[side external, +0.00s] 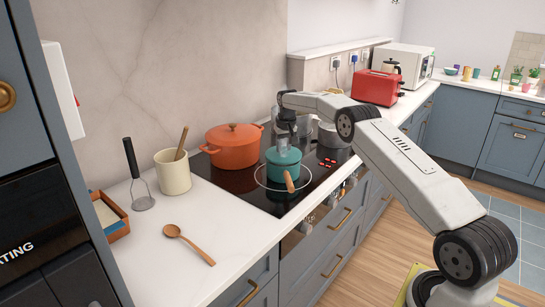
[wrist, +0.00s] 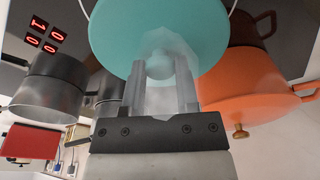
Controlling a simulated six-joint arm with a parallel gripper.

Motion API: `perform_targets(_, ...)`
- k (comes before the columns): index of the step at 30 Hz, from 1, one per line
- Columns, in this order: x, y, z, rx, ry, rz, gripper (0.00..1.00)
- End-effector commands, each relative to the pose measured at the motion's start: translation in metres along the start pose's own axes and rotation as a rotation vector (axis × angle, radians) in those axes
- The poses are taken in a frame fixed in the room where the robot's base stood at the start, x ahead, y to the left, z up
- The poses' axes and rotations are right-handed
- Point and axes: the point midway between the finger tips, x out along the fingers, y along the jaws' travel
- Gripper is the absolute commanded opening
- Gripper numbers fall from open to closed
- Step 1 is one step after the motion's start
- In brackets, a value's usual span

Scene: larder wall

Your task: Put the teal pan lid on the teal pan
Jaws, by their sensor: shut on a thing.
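The teal pan (side external: 283,173) stands on the black hob, its wooden handle pointing toward the front edge. The teal pan lid (side external: 283,156) is level, directly over the pan's mouth. I cannot tell whether its rim touches the pan all round. My gripper (side external: 283,143) points down above the pan and is shut on the lid's knob. In the wrist view the teal pan lid (wrist: 125,40) fills the top middle, with its round knob between the fingers of my gripper (wrist: 160,68). The lid hides the pan there.
An orange pot (side external: 233,152) with its lid on stands close behind left of the pan. Grey pots (side external: 333,138) stand at the hob's right. A red toaster (side external: 376,88) stands farther back.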

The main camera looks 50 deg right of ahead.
Motion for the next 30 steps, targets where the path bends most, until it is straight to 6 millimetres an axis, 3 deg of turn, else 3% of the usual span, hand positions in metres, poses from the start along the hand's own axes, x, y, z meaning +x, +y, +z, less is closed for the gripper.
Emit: perform_targets(30, 0.0045, 0.0, 0.0008, 0.0, 0.001, 0.0, 0.0)
